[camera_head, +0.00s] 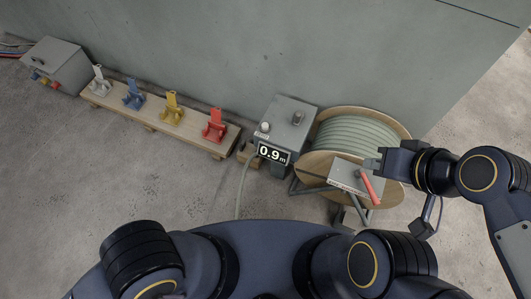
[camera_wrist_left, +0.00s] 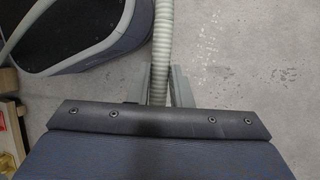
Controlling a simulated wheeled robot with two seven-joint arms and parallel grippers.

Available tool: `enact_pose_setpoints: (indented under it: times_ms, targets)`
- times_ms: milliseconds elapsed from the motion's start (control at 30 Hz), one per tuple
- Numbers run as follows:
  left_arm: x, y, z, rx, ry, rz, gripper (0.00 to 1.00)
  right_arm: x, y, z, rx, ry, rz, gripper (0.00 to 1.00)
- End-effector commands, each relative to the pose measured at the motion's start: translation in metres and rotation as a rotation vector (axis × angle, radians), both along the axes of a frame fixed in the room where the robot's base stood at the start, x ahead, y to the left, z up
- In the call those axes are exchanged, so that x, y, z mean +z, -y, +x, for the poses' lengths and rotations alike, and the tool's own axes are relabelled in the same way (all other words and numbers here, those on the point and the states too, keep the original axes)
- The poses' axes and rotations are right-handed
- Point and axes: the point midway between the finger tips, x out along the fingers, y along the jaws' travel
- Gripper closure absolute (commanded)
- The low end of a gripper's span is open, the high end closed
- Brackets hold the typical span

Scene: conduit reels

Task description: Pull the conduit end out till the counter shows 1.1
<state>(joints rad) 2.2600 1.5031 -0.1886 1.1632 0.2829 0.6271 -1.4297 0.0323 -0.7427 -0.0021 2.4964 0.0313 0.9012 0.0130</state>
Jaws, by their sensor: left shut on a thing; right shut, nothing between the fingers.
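The grey-green conduit (camera_head: 241,192) comes out below the counter box (camera_head: 284,123) and runs down to the floor until my body hides it. The counter display (camera_head: 273,154) reads 0.9 m. The wooden reel (camera_head: 396,122) stands right of the box with conduit wound on it. In the left wrist view, my left gripper (camera_wrist_left: 159,84) is shut on the ribbed conduit (camera_wrist_left: 161,40), which runs up between its two grey fingers. My left gripper is hidden in the head view. My right gripper (camera_head: 371,165) is shut and empty beside the red lever (camera_head: 369,186) at the reel; contact is unclear.
A wooden plank (camera_head: 153,123) along the wall carries grey, blue, yellow and red clamps (camera_head: 214,125). A grey box (camera_head: 51,62) with coloured sockets stands at the far left. The concrete floor (camera_head: 70,170) in front of the plank is clear.

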Motion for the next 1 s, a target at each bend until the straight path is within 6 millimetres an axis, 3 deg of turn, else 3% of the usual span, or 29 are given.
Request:
enact_pose_setpoints:
  times_ms: [633,1000]
  targets:
    - [-0.001,0.0,-0.002,0.001,-0.001,-0.001,1.0,-0.002,0.0,0.0,0.0,0.0,0.0,1.0]
    - [-0.006,-0.008,-0.05,0.0,-0.004,-0.001,1.0,-0.04,0.0,0.0,0.0,0.0,0.0,1.0]
